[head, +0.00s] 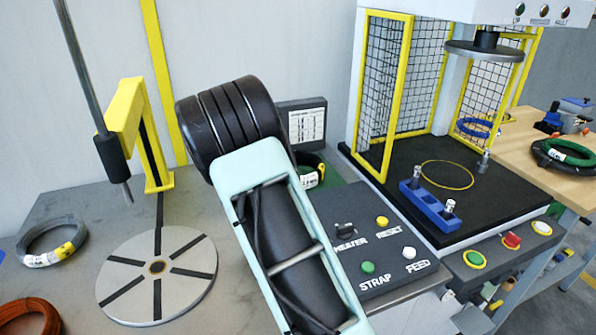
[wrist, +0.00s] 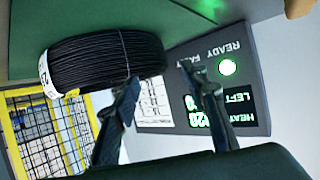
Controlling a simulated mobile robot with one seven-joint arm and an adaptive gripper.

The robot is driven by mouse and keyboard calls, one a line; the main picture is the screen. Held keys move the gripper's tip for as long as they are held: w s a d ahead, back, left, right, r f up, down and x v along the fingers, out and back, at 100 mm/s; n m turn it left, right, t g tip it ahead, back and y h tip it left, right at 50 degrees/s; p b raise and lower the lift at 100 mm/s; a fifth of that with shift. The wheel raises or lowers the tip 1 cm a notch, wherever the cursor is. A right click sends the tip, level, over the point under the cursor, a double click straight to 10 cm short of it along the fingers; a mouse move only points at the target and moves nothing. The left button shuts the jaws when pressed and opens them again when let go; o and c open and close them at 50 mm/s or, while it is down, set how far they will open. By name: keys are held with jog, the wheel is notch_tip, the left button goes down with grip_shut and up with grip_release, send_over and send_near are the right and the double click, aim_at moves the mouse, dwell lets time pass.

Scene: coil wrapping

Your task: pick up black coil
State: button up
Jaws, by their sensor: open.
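The black coil (wrist: 108,60) shows in the wrist view at upper left, against a green surface (wrist: 210,14), with a white label on its left end. My gripper (wrist: 160,76) is open with its two dark fingers apart. The left fingertip overlaps the coil's lower right edge in the picture; I cannot tell whether it touches. The right finger is to the right of the coil. Nothing is visibly held. In the head view, a dark coil edge with a white label (head: 312,176) shows beside my arm, mostly hidden by it. My gripper is hidden there.
A control panel (head: 385,240) with buttons lies right of my arm. A display panel (wrist: 205,85) stands close behind the fingers in the wrist view. A caged press (head: 440,165) stands at right, a round turntable (head: 128,290) at left. Grey (head: 52,243) and copper (head: 30,318) coils lie far left.

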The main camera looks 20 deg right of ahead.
jog(key=x, duration=0.5)
grip_shut()
dwell(0.4)
jog(key=shift+r, duration=0.25)
